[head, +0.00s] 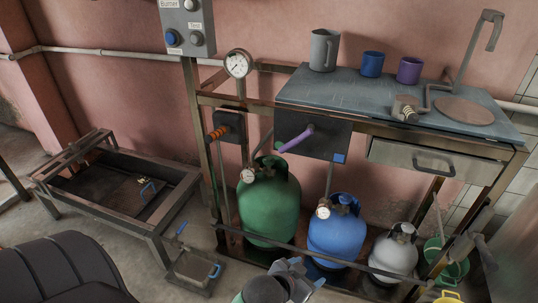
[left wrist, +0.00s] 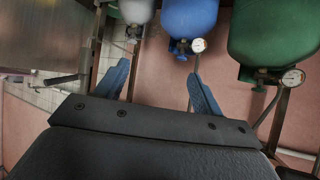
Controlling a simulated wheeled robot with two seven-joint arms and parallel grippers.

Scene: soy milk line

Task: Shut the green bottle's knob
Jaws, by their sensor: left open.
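The green bottle (head: 268,205) stands on the low shelf of the metal rack, left of the blue bottle. Its valve top and round gauge (head: 247,175) show in the head view, but the knob's setting is too small to tell. In the left wrist view, which is upside down, the green bottle (left wrist: 272,30) is at the upper right, with its valve and gauge (left wrist: 293,77) below. My left gripper (head: 298,277) is low in front of the rack, apart from the bottle. Its two blue fingers (left wrist: 158,88) are spread with nothing between them. My right gripper is not in view.
A blue bottle (head: 337,232) and a grey bottle (head: 393,254) stand right of the green one. A front rail (head: 330,261) crosses before them. The worktop (head: 330,92) with cups is above. A metal trough (head: 105,208) stands at left, with floor between it and the rack.

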